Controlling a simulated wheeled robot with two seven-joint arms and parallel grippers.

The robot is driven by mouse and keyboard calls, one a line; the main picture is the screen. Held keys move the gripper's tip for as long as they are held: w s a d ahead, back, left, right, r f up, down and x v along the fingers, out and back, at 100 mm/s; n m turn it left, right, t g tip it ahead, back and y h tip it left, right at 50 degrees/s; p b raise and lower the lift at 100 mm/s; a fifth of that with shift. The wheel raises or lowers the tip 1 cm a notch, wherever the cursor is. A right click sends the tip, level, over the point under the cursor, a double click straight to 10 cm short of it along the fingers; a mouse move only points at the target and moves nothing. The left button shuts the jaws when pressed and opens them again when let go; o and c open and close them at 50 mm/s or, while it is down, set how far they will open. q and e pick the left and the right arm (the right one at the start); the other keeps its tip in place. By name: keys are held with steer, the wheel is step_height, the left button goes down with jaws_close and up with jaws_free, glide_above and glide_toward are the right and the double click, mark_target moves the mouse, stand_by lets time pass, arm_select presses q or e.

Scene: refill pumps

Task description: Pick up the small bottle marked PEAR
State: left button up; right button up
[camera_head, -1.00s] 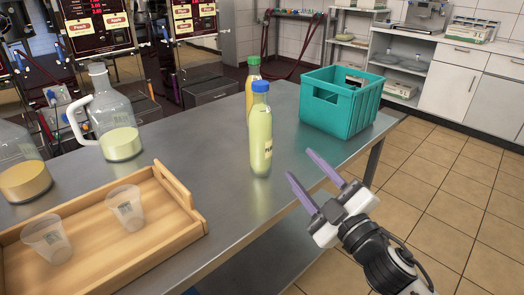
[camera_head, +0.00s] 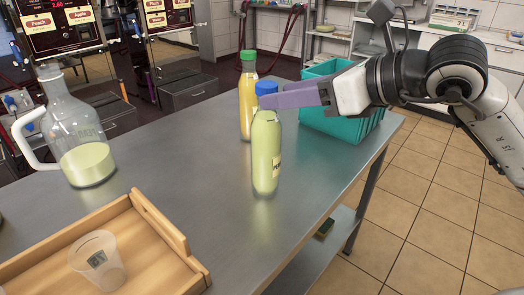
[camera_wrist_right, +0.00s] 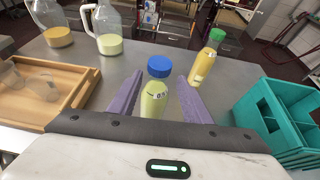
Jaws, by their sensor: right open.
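The small bottle with the blue cap and pale green contents (camera_head: 266,160) stands upright on the metal table. Its label shows only partly, starting with P; in the right wrist view the bottle (camera_wrist_right: 156,98) is at the centre. My right gripper (camera_head: 268,100) is open at the height of its neck, coming from the right. In the head view a purple finger covers part of the neck. In the wrist view the two fingers flank the bottle with gaps at both sides; how deep it sits between them I cannot tell. My left gripper is out of view.
A green-capped bottle with yellow contents (camera_head: 246,105) stands just behind. A teal crate (camera_head: 345,124) is at the right rear. A glass jug (camera_head: 80,135) and a wooden tray (camera_head: 160,222) with a cup (camera_head: 98,262) are at left. The front right tabletop is clear.

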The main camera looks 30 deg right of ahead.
mark_target(273, 112)
steer(key=shift+w+a+f+p, duration=0.15)
steer(key=shift+w+a+p, duration=0.3)
steer(key=shift+w, duration=0.25)
steer(key=shift+x, duration=0.8)
steer(key=p+x, duration=0.1)
steer(key=x, duration=0.3)
steer(key=shift+w+a+f, duration=0.1)
steer(key=shift+w, duration=0.05)
arm_select(q)
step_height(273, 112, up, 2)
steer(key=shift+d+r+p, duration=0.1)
steer(key=shift+p, duration=0.2)
arm_select(e)
steer(key=shift+w+a+f, duration=0.15)
steer(key=shift+w+f, duration=0.15)
steer(key=shift+w, duration=0.1)
steer(key=c, duration=1)
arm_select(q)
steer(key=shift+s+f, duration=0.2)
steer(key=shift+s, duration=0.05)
arm_select(e)
jaws_close()
steer(key=shift+r, duration=0.15)
